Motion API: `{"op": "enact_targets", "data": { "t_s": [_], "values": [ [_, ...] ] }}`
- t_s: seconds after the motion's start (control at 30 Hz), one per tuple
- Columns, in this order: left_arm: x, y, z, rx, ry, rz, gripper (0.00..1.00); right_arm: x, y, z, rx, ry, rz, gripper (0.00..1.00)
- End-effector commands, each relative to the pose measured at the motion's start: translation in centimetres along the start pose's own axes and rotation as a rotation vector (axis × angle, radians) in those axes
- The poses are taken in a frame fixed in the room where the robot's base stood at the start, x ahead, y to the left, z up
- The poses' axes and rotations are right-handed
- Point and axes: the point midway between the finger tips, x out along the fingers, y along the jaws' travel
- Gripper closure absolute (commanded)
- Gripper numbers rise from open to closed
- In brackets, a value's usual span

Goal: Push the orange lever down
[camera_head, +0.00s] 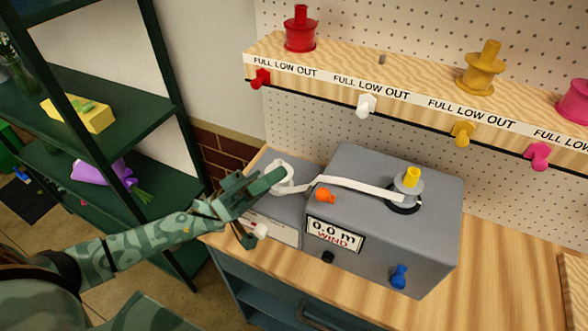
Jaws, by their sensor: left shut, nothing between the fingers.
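The orange lever (325,195) sits on the upper left edge of a grey winding machine (430,235), above a display reading "0.0 m WIND". My left gripper (276,178) is shut and empty. Its fingertips are left of the orange lever, close to a white ribbon loop (283,176). Whether they touch the loop I cannot tell. A gap shows between the gripper and the lever. My right gripper is not in view.
A white ribbon (360,186) runs across the machine to a spool with a yellow top (412,177). A blue knob (399,275) is on the machine's front. A shelf (350,82) with spools and coloured levers is above. Bare wooden bench (500,290) lies to the right.

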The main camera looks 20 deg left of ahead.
Motion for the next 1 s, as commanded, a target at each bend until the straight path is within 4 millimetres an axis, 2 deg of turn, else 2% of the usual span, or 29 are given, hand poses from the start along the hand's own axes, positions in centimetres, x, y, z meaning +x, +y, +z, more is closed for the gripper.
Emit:
{"op": "enact_targets", "data": {
  "t_s": [0.03,0.1,0.3,1.0],
  "values": [
    [-1.2,-0.1,0.2,0.0,-0.003,-0.004,1.0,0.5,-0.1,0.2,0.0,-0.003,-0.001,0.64],
    [-2.1,0.0,0.2,0.0,-0.002,-0.003,1.0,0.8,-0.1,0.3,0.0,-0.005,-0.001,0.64],
    [-3.5,0.2,0.0,0.001,0.0,0.0,1.0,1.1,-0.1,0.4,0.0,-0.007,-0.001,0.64],
    [-3.5,0.3,-0.1,0.001,0.0,0.001,1.0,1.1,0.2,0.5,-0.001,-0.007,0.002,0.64]
  ]
}}
